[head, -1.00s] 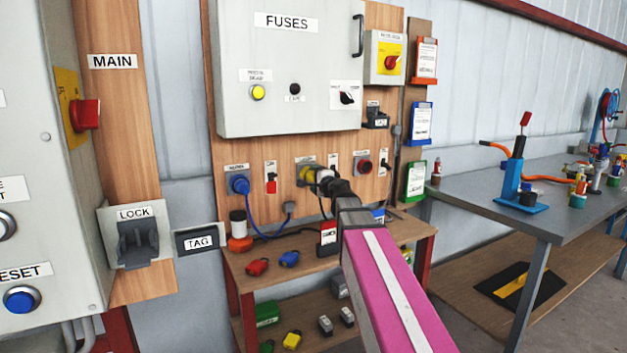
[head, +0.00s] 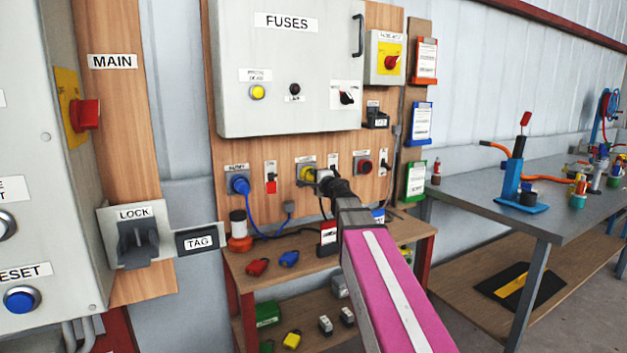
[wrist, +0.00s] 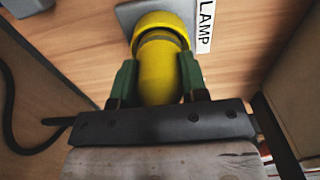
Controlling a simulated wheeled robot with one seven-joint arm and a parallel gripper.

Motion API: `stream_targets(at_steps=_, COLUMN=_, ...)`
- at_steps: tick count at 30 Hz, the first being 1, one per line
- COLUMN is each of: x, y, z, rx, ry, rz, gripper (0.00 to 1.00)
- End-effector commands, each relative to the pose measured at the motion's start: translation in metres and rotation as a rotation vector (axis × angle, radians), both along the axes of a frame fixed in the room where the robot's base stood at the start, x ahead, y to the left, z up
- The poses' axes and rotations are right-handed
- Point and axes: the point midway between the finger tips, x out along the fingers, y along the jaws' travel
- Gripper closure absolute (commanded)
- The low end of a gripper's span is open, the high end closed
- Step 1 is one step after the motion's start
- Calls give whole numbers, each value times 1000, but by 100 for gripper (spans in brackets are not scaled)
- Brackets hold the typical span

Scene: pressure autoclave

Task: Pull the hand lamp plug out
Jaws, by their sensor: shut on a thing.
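The hand lamp plug (wrist: 160,75) is yellow and sits at a yellow socket collar (wrist: 160,20) on a grey plate, beside a label reading LAMP (wrist: 206,22). My gripper (wrist: 158,82) is shut on the plug, with one green finger on each side of it. In the wrist view the plug still meets the collar; whether its pins are partly out is hidden. In the head view the yellow socket (head: 306,173) shows just left of my gripper (head: 326,180), and my gripper hides most of the plug.
A blue plug (head: 238,185) with a blue cable sits to the left. The fuse box (head: 290,70) is above, and a wooden bench (head: 270,265) with several padlocks is below.

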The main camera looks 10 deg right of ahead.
Motion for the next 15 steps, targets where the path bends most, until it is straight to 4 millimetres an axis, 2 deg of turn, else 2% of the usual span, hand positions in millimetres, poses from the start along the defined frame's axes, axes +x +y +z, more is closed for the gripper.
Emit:
stream_targets(at_steps=5, x=-3, y=-1, z=0, rx=0, ry=0, rz=0, gripper=98)
stream_targets(at_steps=15, x=-25, y=-8, z=0, rx=0, ry=-1, rz=0, gripper=98)
